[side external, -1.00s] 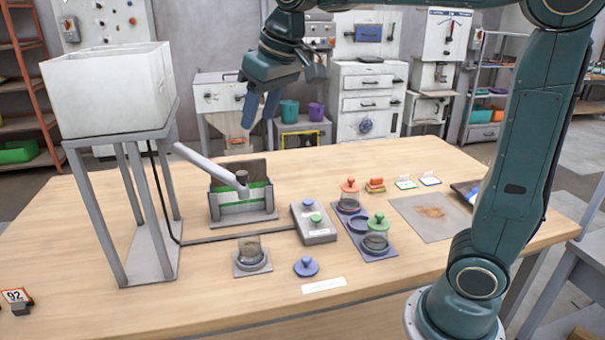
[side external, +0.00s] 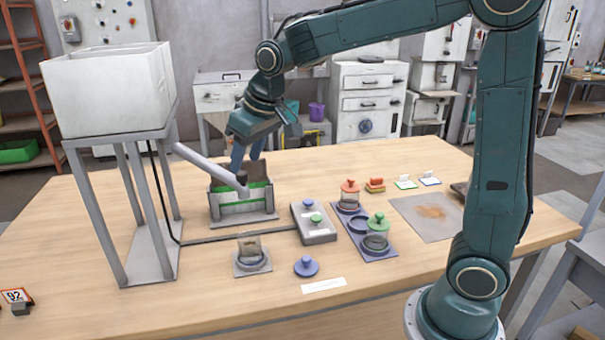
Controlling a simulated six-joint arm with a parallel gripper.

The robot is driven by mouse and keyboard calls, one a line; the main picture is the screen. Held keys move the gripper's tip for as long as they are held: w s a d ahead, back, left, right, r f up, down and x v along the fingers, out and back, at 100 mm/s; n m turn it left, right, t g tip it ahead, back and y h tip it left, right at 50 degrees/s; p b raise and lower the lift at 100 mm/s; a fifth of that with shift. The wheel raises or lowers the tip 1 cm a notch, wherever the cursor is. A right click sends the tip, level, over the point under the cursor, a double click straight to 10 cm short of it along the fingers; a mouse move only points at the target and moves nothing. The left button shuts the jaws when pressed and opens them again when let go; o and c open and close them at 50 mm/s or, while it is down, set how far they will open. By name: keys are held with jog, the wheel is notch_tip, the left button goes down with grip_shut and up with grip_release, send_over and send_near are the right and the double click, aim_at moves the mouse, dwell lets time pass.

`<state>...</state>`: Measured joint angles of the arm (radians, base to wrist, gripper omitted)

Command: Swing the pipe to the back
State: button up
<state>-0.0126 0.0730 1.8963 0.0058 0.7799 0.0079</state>
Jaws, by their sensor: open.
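The pipe (side external: 207,166) is a light grey tube that slopes down from the hopper stand toward the right. Its dark-tipped lower end (side external: 242,184) hangs over the front of a grey holder with a green band (side external: 238,204). My gripper (side external: 247,158) points down just behind and above the pipe's lower end, over a brown bag (side external: 258,169) that stands in the holder. Its blue fingers are open and partly hidden by the pipe end. I cannot tell whether a finger touches the pipe or bag.
The white hopper (side external: 108,90) stands on a tall grey frame at left.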

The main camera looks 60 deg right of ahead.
aim_at(242, 172)
jog(key=shift+x, duration=1.8)
grip_shut()
